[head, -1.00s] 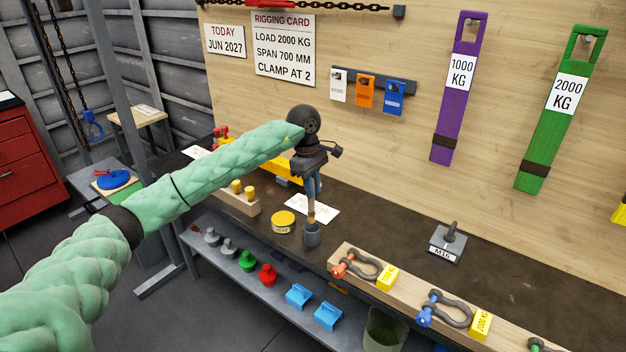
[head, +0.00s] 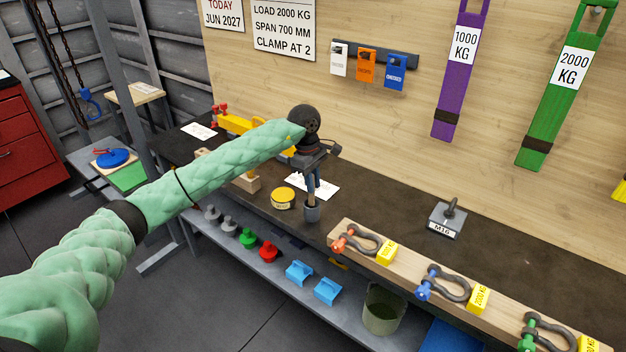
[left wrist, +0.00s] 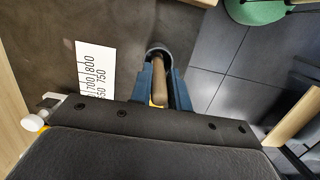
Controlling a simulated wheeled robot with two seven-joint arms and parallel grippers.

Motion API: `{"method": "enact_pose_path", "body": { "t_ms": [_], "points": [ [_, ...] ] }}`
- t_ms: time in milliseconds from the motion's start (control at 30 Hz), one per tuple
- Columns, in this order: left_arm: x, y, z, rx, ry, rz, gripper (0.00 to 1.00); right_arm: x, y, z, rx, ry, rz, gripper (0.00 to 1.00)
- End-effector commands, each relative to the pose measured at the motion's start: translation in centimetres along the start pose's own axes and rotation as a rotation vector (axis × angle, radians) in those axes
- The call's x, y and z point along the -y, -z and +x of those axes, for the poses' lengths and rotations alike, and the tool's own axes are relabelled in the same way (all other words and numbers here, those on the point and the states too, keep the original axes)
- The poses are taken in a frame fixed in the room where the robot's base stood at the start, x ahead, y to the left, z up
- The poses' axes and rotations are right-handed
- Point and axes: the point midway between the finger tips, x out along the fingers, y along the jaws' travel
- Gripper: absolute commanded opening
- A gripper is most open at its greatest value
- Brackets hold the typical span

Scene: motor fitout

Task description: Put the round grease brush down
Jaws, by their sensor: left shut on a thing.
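The round grease brush shows as a wooden handle (left wrist: 159,82) in the left wrist view. My left gripper (head: 312,194) is shut on this handle, with its blue fingers (left wrist: 160,93) on both sides. My right gripper is not in view.
A wooden board with shackles (head: 360,245) lies to the right. A lower shelf (head: 275,272) holds coloured parts. Bench is clear toward the M16 block (head: 447,220).

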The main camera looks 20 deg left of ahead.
Motion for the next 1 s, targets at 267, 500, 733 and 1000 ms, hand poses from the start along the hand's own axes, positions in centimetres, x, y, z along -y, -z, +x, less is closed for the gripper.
{"method": "enact_pose_path", "body": {
  "t_ms": [267,500,733,1000],
  "points": [
    [0.0,0.0,0.0,0.000,0.000,0.000,0.32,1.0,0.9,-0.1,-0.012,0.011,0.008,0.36],
    [0.0,0.0,0.0,0.000,0.000,0.000,0.43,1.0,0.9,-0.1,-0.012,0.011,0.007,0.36],
    [0.0,0.0,0.0,0.000,0.000,0.000,0.43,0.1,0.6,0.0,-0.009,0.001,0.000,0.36],
    [0.0,0.3,0.1,-0.001,-0.001,-0.001,0.43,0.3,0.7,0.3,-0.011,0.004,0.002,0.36]
  ]
}}
